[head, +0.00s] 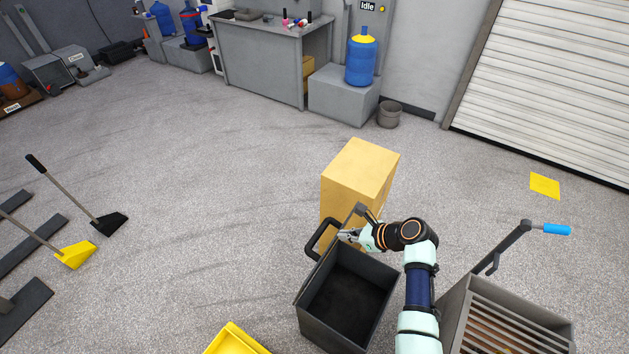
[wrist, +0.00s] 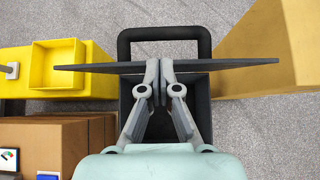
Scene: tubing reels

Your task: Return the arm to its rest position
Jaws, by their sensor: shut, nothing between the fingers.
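My gripper (head: 347,237) is at the end of the pale green and black arm, which reaches up from the bottom of the head view. It is over the far edge of a dark open bin (head: 330,336) with a black handle (head: 322,237). In the wrist view the fingers (wrist: 160,78) are together and empty. They overlap the view of a thin dark panel (wrist: 225,66) that runs across the bin's handle side. I cannot tell whether they touch it. The bin looks empty, though the arm covers part of its right side.
A tan box (head: 358,175) stands just beyond the bin. A slatted grey cart (head: 505,330) with a blue-gripped handle (head: 556,229) is right of the arm. A yellow container (head: 235,341) is at the bottom.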

